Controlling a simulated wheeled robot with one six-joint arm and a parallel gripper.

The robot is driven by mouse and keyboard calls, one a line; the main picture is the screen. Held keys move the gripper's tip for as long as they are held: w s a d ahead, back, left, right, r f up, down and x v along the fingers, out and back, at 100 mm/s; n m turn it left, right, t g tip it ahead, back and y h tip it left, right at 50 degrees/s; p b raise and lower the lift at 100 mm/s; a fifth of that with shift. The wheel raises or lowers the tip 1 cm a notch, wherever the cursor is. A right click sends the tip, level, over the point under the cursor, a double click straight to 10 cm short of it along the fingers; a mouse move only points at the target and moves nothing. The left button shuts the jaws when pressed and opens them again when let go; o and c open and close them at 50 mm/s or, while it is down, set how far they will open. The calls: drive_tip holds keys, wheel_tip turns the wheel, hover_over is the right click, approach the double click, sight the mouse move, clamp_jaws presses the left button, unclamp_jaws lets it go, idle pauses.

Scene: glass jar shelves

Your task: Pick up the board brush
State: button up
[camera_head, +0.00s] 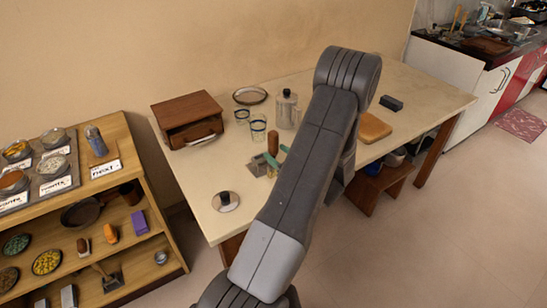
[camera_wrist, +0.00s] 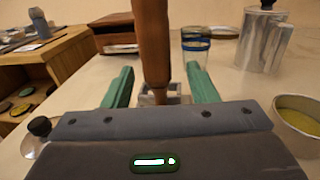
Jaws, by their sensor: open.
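An upright brown wooden handle (camera_head: 273,143) stands over a small grey part (camera_head: 258,165) on the table; it looks like the board brush, but I cannot be sure. In the wrist view the handle (camera_wrist: 153,45) rises between my green fingers, with a pale grey part (camera_wrist: 158,97) at its foot. My gripper (camera_head: 277,156) is open around the handle, low over the table. In the wrist view, my gripper (camera_wrist: 161,82) shows gaps on both sides of the handle. My gripper's body hides the near part of the foot.
A wooden box (camera_head: 188,118) is behind to the left, a dark-knobbed lid (camera_head: 225,201) nearer. A tan board (camera_head: 373,127) and a dark block (camera_head: 391,102) lie right of my arm.

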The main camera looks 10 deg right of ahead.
sight(270, 147)
drive_tip(key=x, duration=0.4)
drive_tip(key=shift+a+r+p, duration=0.15)
drive_tip(key=shift+p, duration=0.25)
clamp_jaws()
